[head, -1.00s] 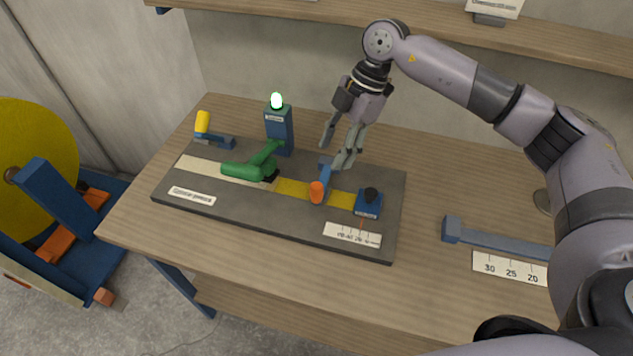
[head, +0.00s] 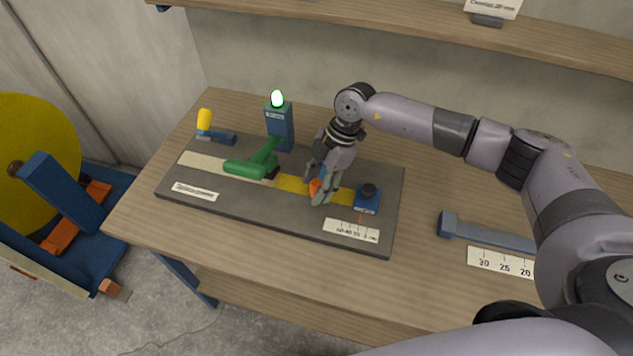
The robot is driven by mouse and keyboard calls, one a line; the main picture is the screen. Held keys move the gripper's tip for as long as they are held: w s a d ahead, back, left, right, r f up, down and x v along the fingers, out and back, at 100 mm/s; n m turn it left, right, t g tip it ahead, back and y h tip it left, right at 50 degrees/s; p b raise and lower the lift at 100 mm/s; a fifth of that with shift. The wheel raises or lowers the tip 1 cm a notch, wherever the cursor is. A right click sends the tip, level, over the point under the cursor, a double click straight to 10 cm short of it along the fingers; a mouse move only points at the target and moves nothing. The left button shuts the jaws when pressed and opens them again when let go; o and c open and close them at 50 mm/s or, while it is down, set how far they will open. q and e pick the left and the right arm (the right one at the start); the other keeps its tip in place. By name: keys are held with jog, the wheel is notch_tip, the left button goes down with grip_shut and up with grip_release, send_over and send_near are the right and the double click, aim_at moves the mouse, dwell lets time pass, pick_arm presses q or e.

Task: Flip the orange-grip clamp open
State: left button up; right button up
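The orange-grip clamp (head: 314,187) is on the dark board, over the yellow strip, with its blue arm mostly hidden behind my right gripper. Only part of the orange grip shows. My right gripper (head: 319,196) points down at the clamp, with its fingers around or just beside the orange grip. I cannot tell whether they touch it or how far they are closed. My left gripper is not in view.
The dark board (head: 280,218) also bears a green lever (head: 250,165), a yellow-grip clamp (head: 205,122), a blue post (head: 279,128) with a lit green lamp, and a blue block with a black knob (head: 368,196). A blue bar (head: 485,234) lies at right.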

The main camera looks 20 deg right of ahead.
grip_shut()
dwell(0.4)
